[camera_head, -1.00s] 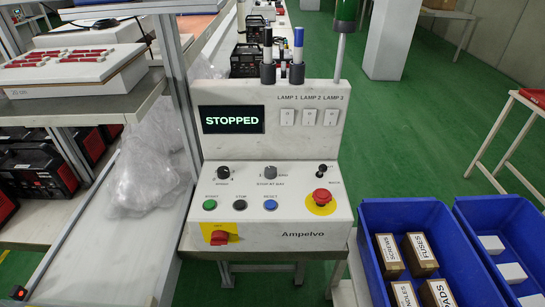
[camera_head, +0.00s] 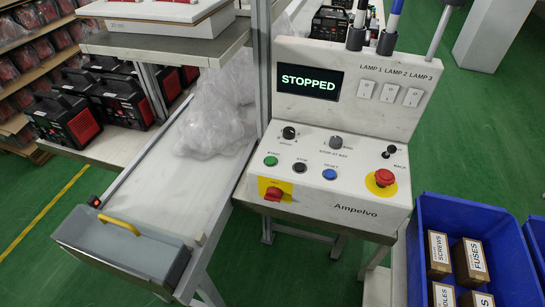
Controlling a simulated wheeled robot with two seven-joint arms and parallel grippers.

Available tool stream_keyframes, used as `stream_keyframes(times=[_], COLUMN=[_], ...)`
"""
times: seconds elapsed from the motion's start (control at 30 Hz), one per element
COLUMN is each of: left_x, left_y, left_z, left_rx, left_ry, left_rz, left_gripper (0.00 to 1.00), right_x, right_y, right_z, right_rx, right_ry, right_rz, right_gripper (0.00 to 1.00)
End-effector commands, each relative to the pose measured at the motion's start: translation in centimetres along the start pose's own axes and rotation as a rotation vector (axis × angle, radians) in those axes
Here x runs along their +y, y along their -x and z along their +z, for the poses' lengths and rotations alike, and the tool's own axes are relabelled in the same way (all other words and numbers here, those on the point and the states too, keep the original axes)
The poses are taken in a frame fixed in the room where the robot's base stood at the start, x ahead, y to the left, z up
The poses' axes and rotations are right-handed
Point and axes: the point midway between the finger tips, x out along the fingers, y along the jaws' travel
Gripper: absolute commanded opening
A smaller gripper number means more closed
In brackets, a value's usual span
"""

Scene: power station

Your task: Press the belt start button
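The white control panel (camera_head: 320,219) stands right of centre in the head view. Its green button (camera_head: 271,160), labelled START, is at the left of a row, with a black STOP button (camera_head: 300,167) and a blue RESET button (camera_head: 329,174) to its right. The display (camera_head: 308,82) reads STOPPED. A red mushroom button (camera_head: 384,177) on a yellow disc is at the right, and a red switch (camera_head: 273,194) on a yellow plate is at the lower left of the panel. Neither of my grippers is in the frame.
A pale belt surface (camera_head: 170,185) runs left of the panel, with clear plastic bags (camera_head: 215,110) on it and a grey bin with a yellow handle (camera_head: 125,245) at its near end. A blue crate (camera_head: 508,250) with labelled boxes stands at the right. Green floor is open behind.

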Motion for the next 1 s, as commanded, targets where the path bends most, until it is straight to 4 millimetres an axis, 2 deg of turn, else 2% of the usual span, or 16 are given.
stream_keyframes(times=[0.37, 0.83, 1.0], left_x=[-0.02, -0.03, -0.04], left_y=[0.00, 0.00, 0.00], left_z=[0.00, 0.00, 0.00], left_rx=[0.000, 0.000, 0.000], left_ry=[0.000, 0.000, 0.000], left_rz=[0.000, -0.001, -0.001], left_gripper=[0.51, 0.51, 0.51], right_x=[-0.01, -0.02, -0.03], right_y=[0.00, 0.00, 0.00], right_z=[0.00, 0.00, 0.00], right_rx=[0.000, 0.000, 0.000], right_ry=[0.000, 0.000, 0.000], right_rz=[0.000, 0.000, 0.000], right_gripper=[0.99, 0.01, 0.00])
